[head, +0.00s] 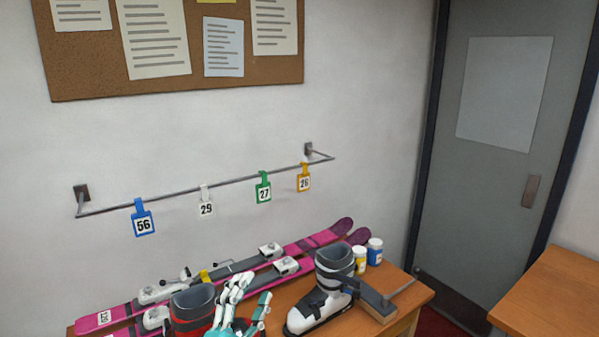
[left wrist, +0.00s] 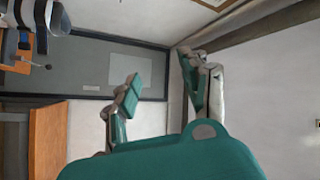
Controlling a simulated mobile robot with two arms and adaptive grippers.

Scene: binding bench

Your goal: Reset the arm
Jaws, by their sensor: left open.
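My left gripper (head: 252,291) is at the bottom of the head view, above the bench, between a red and grey ski boot (head: 194,300) and a grey and white ski boot (head: 333,270). Its jaws are open with nothing between them. In the left wrist view the two teal and grey fingers (left wrist: 162,78) stand well apart, with the wall and door behind them. My right gripper is in neither view.
Pink skis (head: 318,237) with bindings lie along the back of the wooden bench (head: 412,299). Numbered tags hang from a wall rail (head: 235,182). Another table (head: 557,296) stands right.

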